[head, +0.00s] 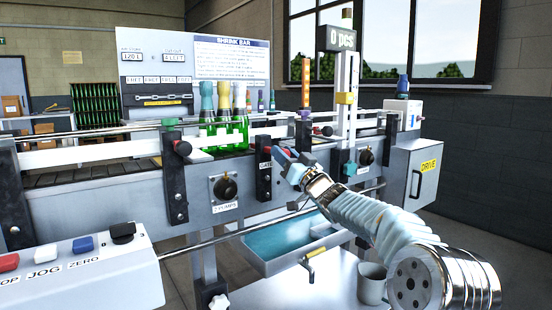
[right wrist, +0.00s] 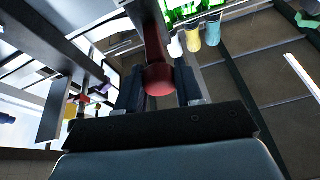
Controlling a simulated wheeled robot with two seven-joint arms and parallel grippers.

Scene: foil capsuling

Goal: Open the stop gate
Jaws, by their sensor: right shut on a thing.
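The stop gate's black bracket (head: 264,182) with a partly hidden label is on the near side of the conveyor. My right gripper (head: 283,158) is beside it, at its right. In the right wrist view, a dark lever with a red knob (right wrist: 159,79) lies between the fingers of my right gripper (right wrist: 158,92), which is shut on the knob. Several foil-topped green bottles (head: 226,133) stand upright on the conveyor, left of the gate. Their tops also show in the wrist view (right wrist: 195,35). My left gripper is not in view.
White guide rails (head: 80,154) run along the conveyor. A knob panel (head: 226,188) is left of the gate. The jog button box (head: 85,265) is at front left. A teal tray (head: 285,243) and a grey mug (head: 372,283) are below. A drive box (head: 415,175) stands right.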

